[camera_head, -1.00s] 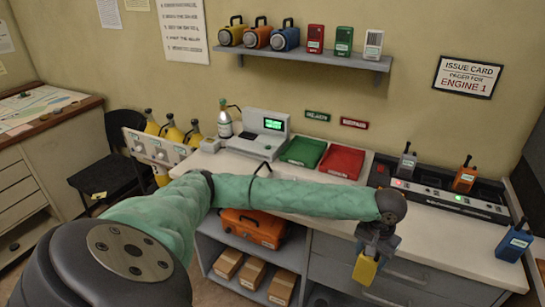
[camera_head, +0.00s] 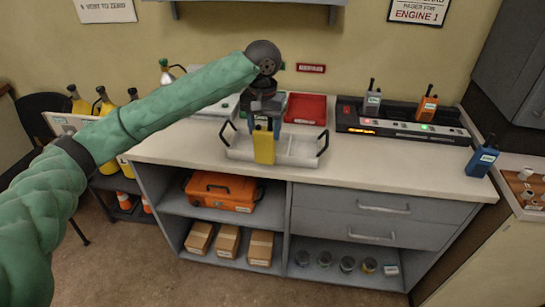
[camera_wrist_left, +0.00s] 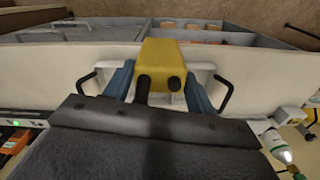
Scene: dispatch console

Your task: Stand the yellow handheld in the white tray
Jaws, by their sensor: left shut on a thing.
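The yellow handheld (camera_head: 264,147) is upright in my left gripper (camera_head: 264,118). The blue fingers are shut on its upper part, and its antenna points up toward the wrist. The white tray (camera_head: 302,153), with a black handle at each end, sits on the counter behind or below the handheld. The handheld covers part of the tray's front wall, and I cannot tell whether its base touches the tray. In the left wrist view the handheld (camera_wrist_left: 164,58) lies between the fingers, with the tray's handles on both sides. My right gripper is not in view.
A black charger dock (camera_head: 400,123) with grey and orange handhelds stands on the counter to the right. A blue handheld (camera_head: 482,158) is at the counter's right end. A red tray (camera_head: 306,108) lies behind the white tray. The counter between white tray and dock is clear.

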